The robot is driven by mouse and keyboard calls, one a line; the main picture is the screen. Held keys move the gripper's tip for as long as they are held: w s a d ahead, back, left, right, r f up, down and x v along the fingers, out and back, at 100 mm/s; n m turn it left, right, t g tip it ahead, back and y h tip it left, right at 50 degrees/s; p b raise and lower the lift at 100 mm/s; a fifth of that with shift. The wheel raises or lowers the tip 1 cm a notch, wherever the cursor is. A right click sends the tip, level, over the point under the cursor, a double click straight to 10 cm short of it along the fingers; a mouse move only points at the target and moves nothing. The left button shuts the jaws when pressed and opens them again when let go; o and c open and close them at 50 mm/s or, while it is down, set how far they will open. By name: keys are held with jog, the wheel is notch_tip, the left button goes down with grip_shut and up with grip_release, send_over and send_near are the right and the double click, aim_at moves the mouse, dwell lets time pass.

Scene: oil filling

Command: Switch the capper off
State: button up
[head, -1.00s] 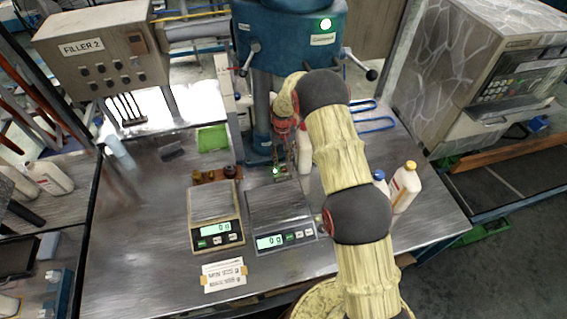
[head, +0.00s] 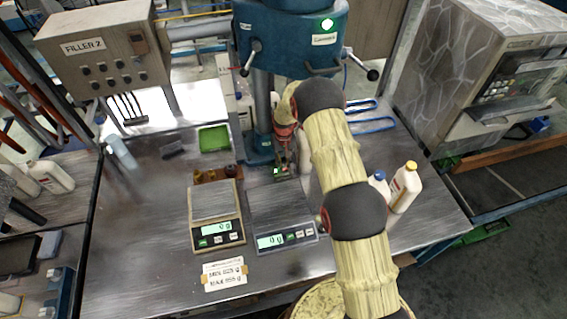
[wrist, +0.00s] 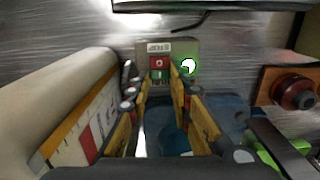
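The capper (head: 290,38) is the blue machine at the top of the head view; a green light on it is lit. A small switch box (wrist: 159,68) with a red button above a green one is in the upper middle of the wrist view. Beside its buttons a round lamp (wrist: 188,65) glows whitish green. My gripper (head: 281,162) points down at this box at the foot of the column. In the wrist view its fingers (wrist: 160,88) stand partly apart and empty, with the buttons showing between their tips. Whether they touch the box I cannot tell.
A large white bottle (wrist: 75,110) lies close left of my gripper in the wrist view. Two scales (head: 215,205) stand in front. A small wooden holder (head: 207,174) and a green tray (head: 213,139) are to the left. More bottles (head: 404,187) stand at right.

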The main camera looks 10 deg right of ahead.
grip_shut()
jog(key=shift+s+b, duration=0.1)
jog(key=shift+b, duration=0.2)
jog(key=t+b, duration=0.3)
jog(key=shift+s, duration=0.4)
jog(key=shift+t+b, duration=0.35)
jog(key=shift+t, duration=0.05)
jog(key=shift+r, duration=0.1)
jog(key=shift+o, duration=2.1)
grip_release()
jog(key=shift+o, duration=0.5)
